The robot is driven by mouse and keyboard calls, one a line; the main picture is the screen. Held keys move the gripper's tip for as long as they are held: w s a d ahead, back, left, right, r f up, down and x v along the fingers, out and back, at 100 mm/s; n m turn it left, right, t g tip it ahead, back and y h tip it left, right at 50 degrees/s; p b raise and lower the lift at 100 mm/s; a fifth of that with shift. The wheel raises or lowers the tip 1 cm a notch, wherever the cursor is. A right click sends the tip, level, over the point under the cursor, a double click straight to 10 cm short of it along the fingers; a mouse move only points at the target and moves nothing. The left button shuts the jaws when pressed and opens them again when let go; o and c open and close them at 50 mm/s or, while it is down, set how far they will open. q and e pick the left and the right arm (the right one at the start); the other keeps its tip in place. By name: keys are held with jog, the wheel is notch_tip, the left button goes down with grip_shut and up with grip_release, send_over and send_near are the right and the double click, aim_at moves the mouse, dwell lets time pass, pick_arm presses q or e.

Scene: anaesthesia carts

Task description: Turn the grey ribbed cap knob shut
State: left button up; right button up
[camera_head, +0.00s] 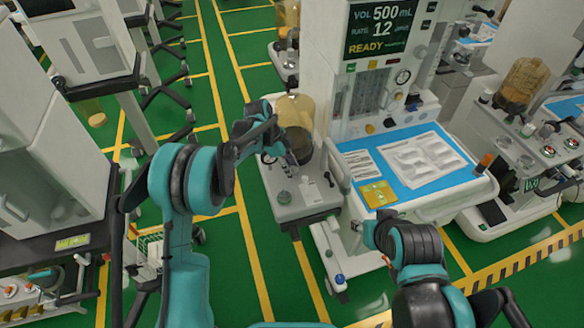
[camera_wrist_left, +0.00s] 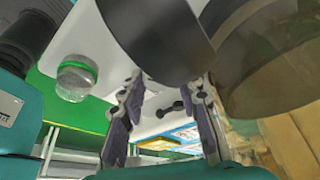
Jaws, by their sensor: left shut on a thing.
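My left gripper (camera_head: 290,156) reaches over the grey anaesthesia cart beside the amber canister (camera_head: 296,108). In the left wrist view, the fingers of the left gripper (camera_wrist_left: 166,82) stand on either side of the lower end of a dark grey cylindrical part (camera_wrist_left: 158,36), which looks like the cap knob. The gripper is shut on it. Its ribs do not show clearly, and in the head view the gripper hides it. My right arm shows at the lower right of the head view, but its fingers cannot be made out.
A clear round cap with a green ring (camera_wrist_left: 76,78) is left of the fingers in the wrist view. The cart's blue work surface (camera_head: 455,181) holds papers and a yellow card (camera_head: 378,194). Other carts stand left and right. Green floor is open at the left middle.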

dwell(0.3)
pick_arm(q)
jog(key=o, duration=1.2)
jog(key=shift+c, duration=0.2)
